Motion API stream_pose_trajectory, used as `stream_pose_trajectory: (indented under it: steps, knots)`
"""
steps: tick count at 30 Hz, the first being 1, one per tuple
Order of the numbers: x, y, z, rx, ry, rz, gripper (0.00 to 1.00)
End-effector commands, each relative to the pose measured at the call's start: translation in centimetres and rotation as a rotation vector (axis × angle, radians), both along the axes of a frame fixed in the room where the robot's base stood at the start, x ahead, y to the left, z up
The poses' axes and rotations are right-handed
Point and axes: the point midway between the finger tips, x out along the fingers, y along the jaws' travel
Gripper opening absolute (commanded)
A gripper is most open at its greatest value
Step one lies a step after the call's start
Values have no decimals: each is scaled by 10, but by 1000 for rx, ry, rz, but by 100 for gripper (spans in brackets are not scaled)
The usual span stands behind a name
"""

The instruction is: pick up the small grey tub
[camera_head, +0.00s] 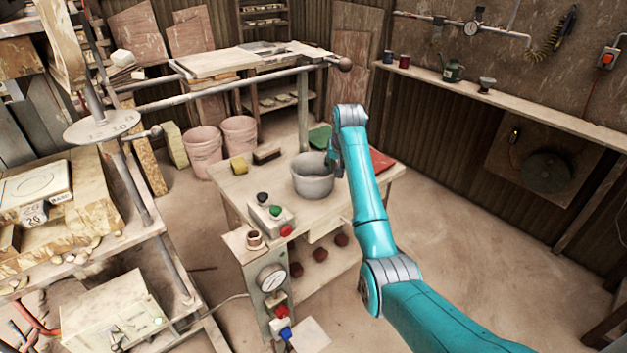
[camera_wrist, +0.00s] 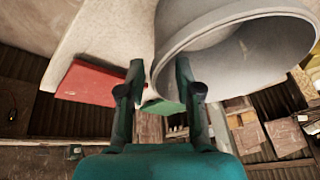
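The small grey tub (camera_head: 313,184) stands upright on the small wooden table (camera_head: 237,190), in the middle of the head view. In the wrist view the tub (camera_wrist: 240,62) fills the upper right, its round open mouth facing the camera. My gripper (camera_wrist: 160,75) is open, with two dark teal fingers apart. The left part of the tub's rim shows between the fingers, and the right finger overlaps the tub's mouth. I cannot tell whether either finger touches it. In the head view my gripper (camera_head: 333,160) is at the tub's right rim, with its fingertips mostly hidden.
A red flat item (camera_head: 381,160) lies right of the tub and a green item (camera_head: 320,137) behind it. A yellow sponge (camera_head: 238,165) and dark brush (camera_head: 266,155) lie to the left. A knobbed control box (camera_head: 270,217) stands in front. Pink buckets (camera_head: 203,150) stand on the floor.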

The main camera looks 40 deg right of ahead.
Motion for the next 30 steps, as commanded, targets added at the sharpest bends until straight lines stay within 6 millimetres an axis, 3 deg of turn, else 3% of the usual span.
stream_pose_trajectory:
  steps: [7, 16, 20, 30]
  knots:
    - [9, -5, -29, 1, 2, 0, 34]
    - [10, -5, -33, -1, -1, 0, 34]
    - [10, -5, -33, 0, 0, 0, 2]
    - [10, -5, -32, -1, -1, 0, 0]
